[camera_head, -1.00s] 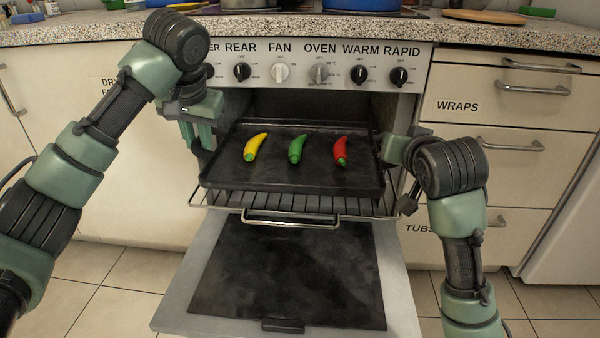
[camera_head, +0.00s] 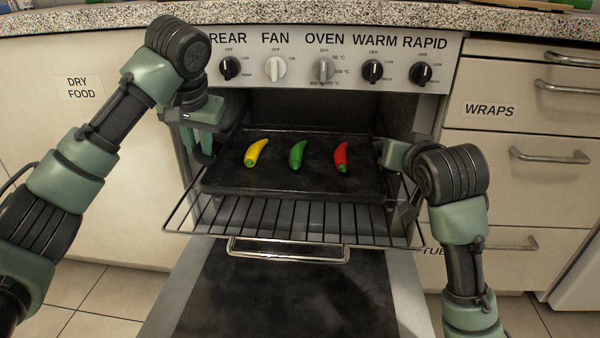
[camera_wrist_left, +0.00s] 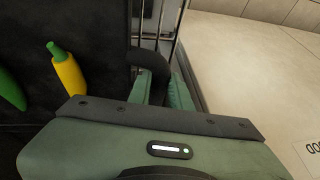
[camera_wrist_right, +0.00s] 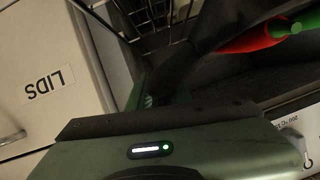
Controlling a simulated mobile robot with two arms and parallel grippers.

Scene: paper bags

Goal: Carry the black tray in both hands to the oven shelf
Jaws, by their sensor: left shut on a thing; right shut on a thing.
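The black tray (camera_head: 270,180) is level in the oven opening, above the front of the wire oven shelf (camera_head: 300,216). I cannot tell whether it touches the shelf. On it lie a yellow pepper (camera_head: 256,153), a green pepper (camera_head: 298,154) and a red pepper (camera_head: 341,157). My left gripper (camera_head: 207,150) is shut on the tray's left handle; the dark handle (camera_wrist_left: 150,65) shows between its fingers in the left wrist view. My right gripper (camera_head: 398,178) is at the tray's right side, shut on that side's handle, its fingers mostly hidden by the wrist.
The oven door (camera_head: 285,290) hangs open towards me, with a metal handle bar (camera_head: 288,252). The oven's knob panel (camera_head: 325,65) is just above the tray. The drawers (camera_head: 530,155) stand at the right and a cabinet (camera_head: 100,170) at the left.

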